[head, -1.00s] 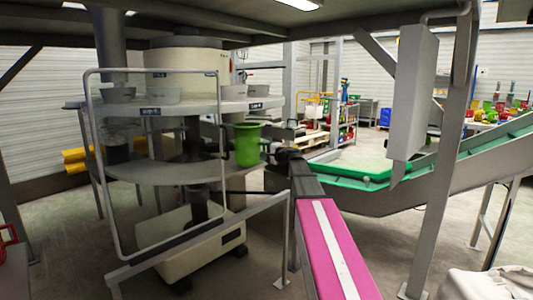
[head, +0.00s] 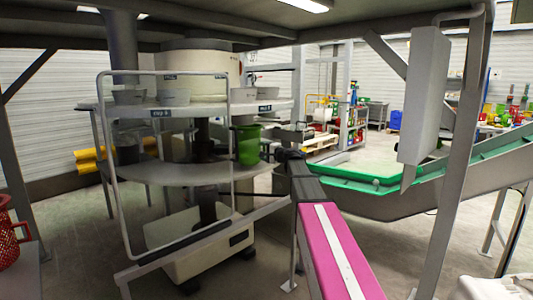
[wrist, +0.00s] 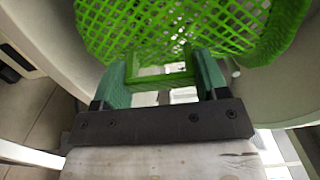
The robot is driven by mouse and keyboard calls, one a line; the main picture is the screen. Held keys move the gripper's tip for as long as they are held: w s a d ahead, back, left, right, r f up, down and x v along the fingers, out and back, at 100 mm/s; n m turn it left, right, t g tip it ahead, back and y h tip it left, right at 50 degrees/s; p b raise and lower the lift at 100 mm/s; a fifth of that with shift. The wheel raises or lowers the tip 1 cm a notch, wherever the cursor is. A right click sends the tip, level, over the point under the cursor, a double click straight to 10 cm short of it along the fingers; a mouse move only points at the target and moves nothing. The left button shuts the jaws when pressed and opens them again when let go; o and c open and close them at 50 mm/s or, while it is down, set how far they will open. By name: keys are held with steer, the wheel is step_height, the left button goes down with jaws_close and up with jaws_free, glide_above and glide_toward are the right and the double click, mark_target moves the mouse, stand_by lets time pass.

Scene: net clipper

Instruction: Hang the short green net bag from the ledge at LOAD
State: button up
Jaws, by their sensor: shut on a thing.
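The green net bag (head: 249,145) is upright at the right side of the machine, just below the upper ring (head: 190,110), in the head view. In the wrist view the net bag (wrist: 190,25) fills the top of the picture. My gripper (wrist: 162,68) is shut on a green bracket-like part at the bag's near side, one finger at each side of it. The ring carries small labels; I cannot read LOAD on them. I cannot tell whether the bag touches the ledge.
A grey tube guard frame (head: 108,170) stands in front of the machine. A lower round shelf (head: 190,172) lies beneath the ring. A pink strip with a white stripe (head: 335,250) runs to the front. A green-edged conveyor (head: 440,165) is at right. A red basket (head: 10,240) is at far left.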

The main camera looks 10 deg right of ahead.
mark_target(259, 150)
steer(key=shift+x, duration=2.3)
steer(key=shift+w, duration=0.1)
steer(key=shift+f, duration=0.15)
steer(key=o, duration=1.1)
steer(key=shift+d, duration=0.1)
steer(key=v, duration=1)
steer(key=shift+s+d, duration=0.2)
steer(key=shift+s, duration=0.15)
